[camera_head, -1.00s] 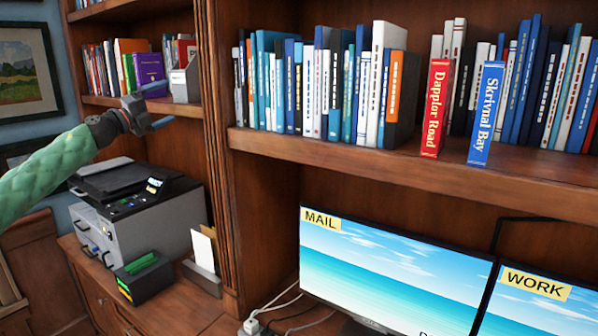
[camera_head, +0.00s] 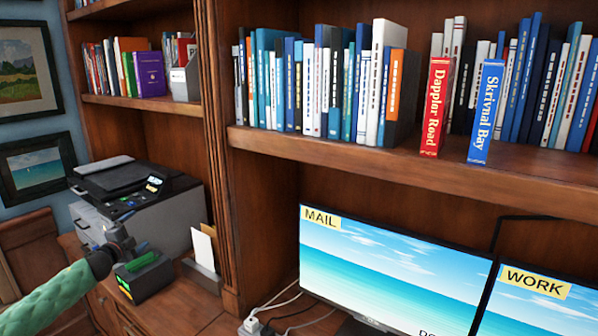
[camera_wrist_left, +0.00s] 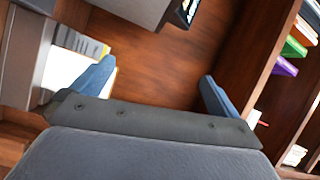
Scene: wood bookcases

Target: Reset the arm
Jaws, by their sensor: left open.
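My left arm, in a green sleeve, comes in from the lower left in the head view. My left gripper (camera_head: 132,250) is low, in front of the printer and by the small black box with green contents. In the left wrist view my left gripper (camera_wrist_left: 157,88) has its two blue fingers spread wide apart, with nothing between them but the wood surface beyond. My right arm and gripper are not in view.
The printer (camera_head: 158,222) stands on the left cabinet, with the black box (camera_head: 150,281) and a letter holder (camera_head: 203,272) nearby. A red book (camera_head: 436,108) and a blue book (camera_head: 486,112) stand at the shelf front. Monitors (camera_head: 385,275) are below.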

